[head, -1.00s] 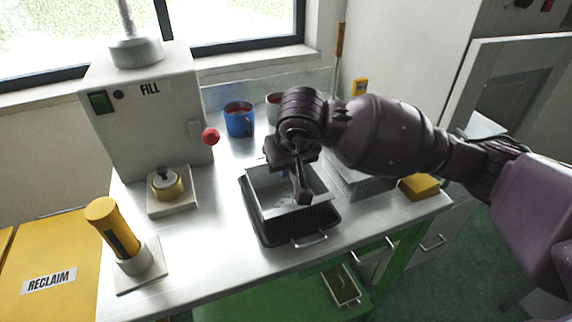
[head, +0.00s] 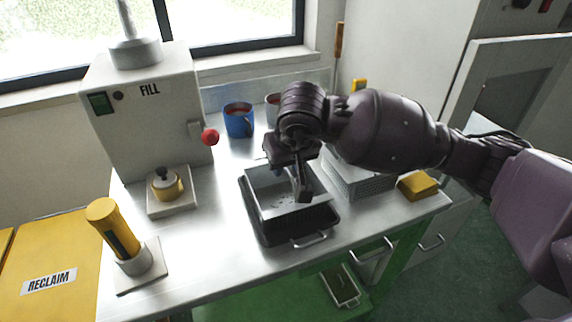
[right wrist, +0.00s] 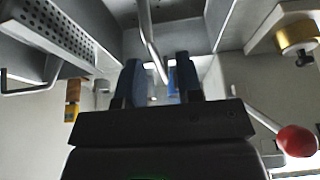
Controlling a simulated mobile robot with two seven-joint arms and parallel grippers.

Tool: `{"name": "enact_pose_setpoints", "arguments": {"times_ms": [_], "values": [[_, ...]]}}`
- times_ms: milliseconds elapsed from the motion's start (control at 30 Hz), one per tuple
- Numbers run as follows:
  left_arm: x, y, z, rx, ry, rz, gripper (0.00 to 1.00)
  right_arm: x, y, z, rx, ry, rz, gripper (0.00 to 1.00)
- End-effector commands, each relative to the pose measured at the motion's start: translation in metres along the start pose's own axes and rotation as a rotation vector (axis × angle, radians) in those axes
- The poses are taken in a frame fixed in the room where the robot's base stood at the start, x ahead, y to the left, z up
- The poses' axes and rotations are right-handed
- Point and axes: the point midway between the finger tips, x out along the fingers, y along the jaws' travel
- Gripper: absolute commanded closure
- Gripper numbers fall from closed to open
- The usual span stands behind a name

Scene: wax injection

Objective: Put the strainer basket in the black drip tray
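The strainer basket (head: 268,180) is a light metal box with small holes in its floor. It sits inside the outline of the black drip tray (head: 258,228), its rim standing above the tray's; whether it rests on the tray's floor is hidden. My right gripper (head: 303,190) points down over the basket's back right part. In the right wrist view its two fingers (right wrist: 158,85) stand apart, with a thin metal bar (right wrist: 150,40) showing in the gap and clear space on both sides. My left gripper is not in view.
A mesh container (head: 368,185) stands right of the tray, with a yellow block (head: 418,186) beside it. The fill machine (head: 145,120) with a red knob (head: 210,137) is at left. A blue mug (head: 238,120) stands behind. Bare steel lies left of the tray.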

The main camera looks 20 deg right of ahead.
Motion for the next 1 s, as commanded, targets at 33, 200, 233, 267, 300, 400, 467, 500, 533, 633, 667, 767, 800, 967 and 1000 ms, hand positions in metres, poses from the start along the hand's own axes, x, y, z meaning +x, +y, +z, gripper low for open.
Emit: {"name": "enact_pose_setpoints", "arguments": {"times_ms": [33,200,233,267,300,400,467,500,533,633,667,767,800,967,1000], "values": [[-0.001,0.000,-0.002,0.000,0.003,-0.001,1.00,-0.011,0.000,-0.002,-0.001,0.007,0.001,0.67],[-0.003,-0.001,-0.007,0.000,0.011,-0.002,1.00,-0.045,0.000,-0.002,-0.002,0.009,0.002,0.67],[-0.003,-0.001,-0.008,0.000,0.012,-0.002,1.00,-0.051,0.000,-0.002,-0.002,0.009,0.001,0.67],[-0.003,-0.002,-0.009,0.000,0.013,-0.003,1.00,-0.057,0.000,-0.002,-0.002,0.008,0.001,0.67],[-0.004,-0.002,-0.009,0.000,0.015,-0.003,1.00,-0.064,0.000,-0.002,-0.001,0.008,0.002,0.67],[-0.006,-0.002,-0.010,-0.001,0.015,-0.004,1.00,-0.081,0.000,-0.001,-0.002,0.007,0.001,0.67],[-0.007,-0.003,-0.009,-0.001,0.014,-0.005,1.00,-0.089,0.000,-0.001,-0.001,0.006,0.002,0.67],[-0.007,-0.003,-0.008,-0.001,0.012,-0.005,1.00,-0.094,0.000,-0.001,0.000,0.005,0.001,0.67],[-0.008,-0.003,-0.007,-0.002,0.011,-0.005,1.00,-0.097,0.000,-0.001,-0.001,0.004,0.001,0.67],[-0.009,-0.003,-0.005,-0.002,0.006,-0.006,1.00,-0.105,0.000,0.000,-0.001,0.003,0.002,0.67],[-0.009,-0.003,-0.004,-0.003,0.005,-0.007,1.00,-0.106,0.000,0.000,-0.001,0.002,0.001,0.67],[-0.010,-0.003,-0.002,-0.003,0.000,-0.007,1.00,-0.109,0.000,0.000,0.000,0.001,0.001,0.67],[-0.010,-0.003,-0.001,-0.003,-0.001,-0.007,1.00,-0.109,0.000,0.000,0.000,0.000,0.001,0.67],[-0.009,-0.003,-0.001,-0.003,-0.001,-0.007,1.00,-0.109,0.000,0.000,0.000,0.000,0.001,0.67],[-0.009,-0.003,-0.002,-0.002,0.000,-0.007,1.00,-0.109,0.000,0.000,0.000,0.000,0.001,0.67]]}}
